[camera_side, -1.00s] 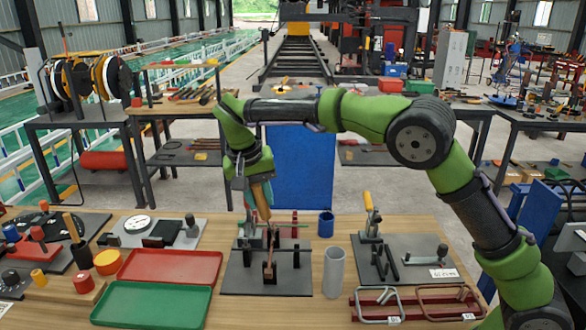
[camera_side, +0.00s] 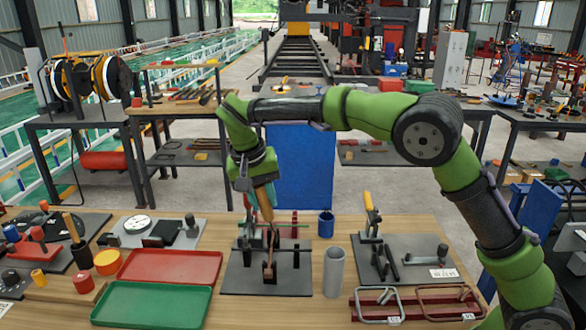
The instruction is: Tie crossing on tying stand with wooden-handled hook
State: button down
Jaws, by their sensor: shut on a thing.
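The tying stand (camera_side: 240,281) is a dark plate with upright posts, on the wooden table in the middle of the side view. Thin bars cross above it, and a reddish bar (camera_side: 294,225) shows at its back. My gripper (camera_side: 260,190) is above the stand, shut on the wooden handle of the hook (camera_side: 265,204). The hook points down and slightly right, its lower end among the posts at the crossing. The posts and the small size hide whether the tip touches a wire.
Red tray (camera_side: 170,267) and green tray (camera_side: 150,305) lie left. A plate with a yellow-handled clamp (camera_side: 371,216) and a red rack with metal frames (camera_side: 417,304) are right.

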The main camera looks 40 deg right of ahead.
jog(key=shift+s+a, duration=0.35)
jog(key=shift+s, duration=0.15)
jog(key=shift+r, duration=3.55)
jog(key=shift+w, duration=0.1)
